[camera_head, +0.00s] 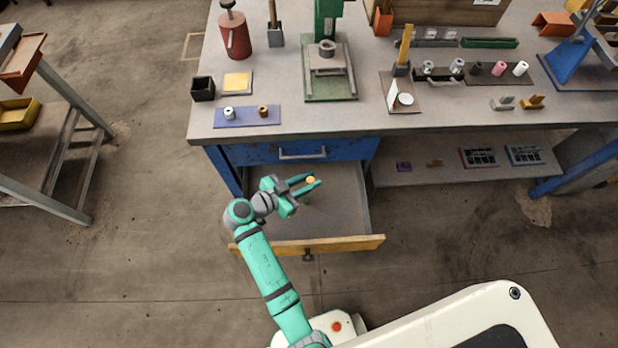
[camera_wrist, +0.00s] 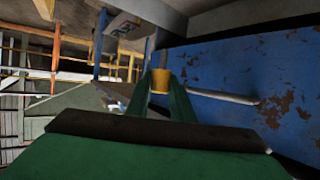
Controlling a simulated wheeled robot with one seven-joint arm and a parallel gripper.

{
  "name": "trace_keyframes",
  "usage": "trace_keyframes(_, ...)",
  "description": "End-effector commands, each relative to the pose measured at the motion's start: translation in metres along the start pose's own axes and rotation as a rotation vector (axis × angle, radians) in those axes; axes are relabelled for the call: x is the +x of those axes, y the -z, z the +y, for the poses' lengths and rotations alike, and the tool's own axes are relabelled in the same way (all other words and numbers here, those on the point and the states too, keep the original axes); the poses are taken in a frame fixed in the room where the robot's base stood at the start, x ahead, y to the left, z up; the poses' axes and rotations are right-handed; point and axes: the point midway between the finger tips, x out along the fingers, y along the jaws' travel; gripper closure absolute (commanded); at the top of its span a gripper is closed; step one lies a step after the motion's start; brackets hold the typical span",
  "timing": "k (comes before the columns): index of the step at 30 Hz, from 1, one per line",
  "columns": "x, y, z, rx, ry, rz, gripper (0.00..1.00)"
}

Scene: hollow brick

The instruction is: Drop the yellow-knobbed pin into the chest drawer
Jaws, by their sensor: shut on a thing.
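The yellow-knobbed pin shows its yellow knob (camera_head: 310,180) between my fingertips in the head view, and the knob (camera_wrist: 160,79) also shows between the green fingers in the wrist view. The rest of the pin is hidden or too small to make out. My gripper (camera_head: 313,183) is shut on the pin and is seen over the open chest drawer (camera_head: 345,212). The drawer is pulled out below the bench top, with a wooden front (camera_head: 345,244) and a dark knob. Its visible floor looks empty. My arm crosses the drawer's left front corner.
A closed blue drawer (camera_head: 275,152) with a pale bar handle is above the open one. The bench top (camera_head: 300,120) overhangs behind, with a blue plate (camera_head: 247,117) near its edge. A lower shelf (camera_head: 455,170) stands to the right. The floor in front is mostly clear.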

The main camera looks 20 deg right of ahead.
Motion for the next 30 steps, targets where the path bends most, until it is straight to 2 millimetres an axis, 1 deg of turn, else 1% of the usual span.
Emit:
trace_keyframes(3, 0.006, -0.013, 0.0, -0.003, 0.0, 0.0, 1.0)
trace_keyframes(10, 0.013, -0.032, 0.0, -0.001, 0.001, 0.0, 1.0)
trace_keyframes(15, 0.016, -0.038, 0.0, -0.001, 0.002, 0.0, 1.0)
trace_keyframes(23, 0.016, -0.038, 0.0, 0.0, 0.002, 0.0, 1.0)
trace_keyframes(24, 0.016, -0.038, 0.0, 0.0, 0.002, 0.0, 0.72)
trace_keyframes(26, 0.016, -0.038, 0.0, 0.0, 0.002, 0.0, 0.58)
trace_keyframes(30, 0.016, -0.038, 0.0, 0.0, 0.001, 0.0, 0.57)
